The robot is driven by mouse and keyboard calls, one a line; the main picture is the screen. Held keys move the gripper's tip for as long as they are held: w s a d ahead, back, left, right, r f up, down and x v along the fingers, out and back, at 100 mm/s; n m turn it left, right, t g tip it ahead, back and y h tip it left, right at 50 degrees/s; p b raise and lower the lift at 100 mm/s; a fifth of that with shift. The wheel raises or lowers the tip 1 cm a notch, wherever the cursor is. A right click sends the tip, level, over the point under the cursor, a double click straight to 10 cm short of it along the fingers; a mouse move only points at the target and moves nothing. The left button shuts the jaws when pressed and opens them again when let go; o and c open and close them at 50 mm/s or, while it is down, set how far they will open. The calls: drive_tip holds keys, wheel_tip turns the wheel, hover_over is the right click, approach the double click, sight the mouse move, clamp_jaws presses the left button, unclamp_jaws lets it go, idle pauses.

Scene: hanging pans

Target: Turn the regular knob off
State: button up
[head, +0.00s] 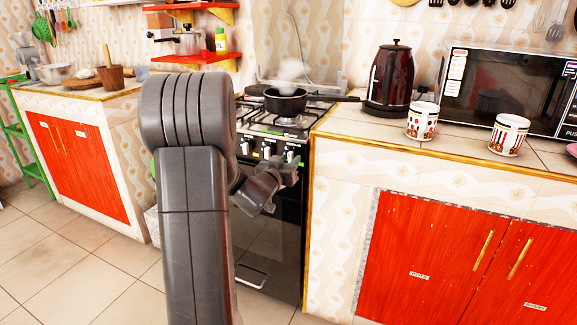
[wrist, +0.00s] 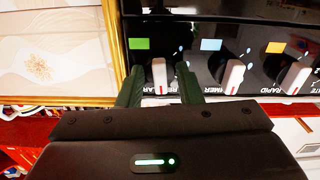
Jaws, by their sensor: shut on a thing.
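The regular knob (wrist: 159,74) is white with a red line and sits on the black stove panel, under a green mark. Its label reads upside down in the wrist view and is partly covered. My gripper (wrist: 160,80) has its two dark green fingers on either side of this knob, shut on it. In the head view my gripper (head: 291,168) is at the front panel of the stove (head: 270,205), and my arm hides part of the stove.
A pan (head: 286,101) with steam above it stands on the stove top. A black kettle (head: 391,78) and two patterned mugs (head: 421,121) stand on the right counter. Another knob (wrist: 296,78) is at the wrist view's right edge. A tiled counter side (wrist: 60,50) borders the panel on the left.

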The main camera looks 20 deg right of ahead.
drive_tip(key=shift+f+m, duration=0.15)
drive_tip(key=shift+m, duration=0.55)
drive_tip(key=o, duration=1)
drive_tip(key=shift+c, duration=0.2)
drive_tip(key=p+v, duration=0.1)
drive_tip(key=v, duration=1.2)
drive_tip(key=shift+s+a+p, duration=0.25)
drive_tip(key=shift+a+p, duration=0.05)
drive_tip(key=shift+a, duration=0.05)
drive_tip(key=b+x, duration=0.2)
drive_tip(key=x, duration=1.2)
drive_tip(key=shift+s, duration=0.1)
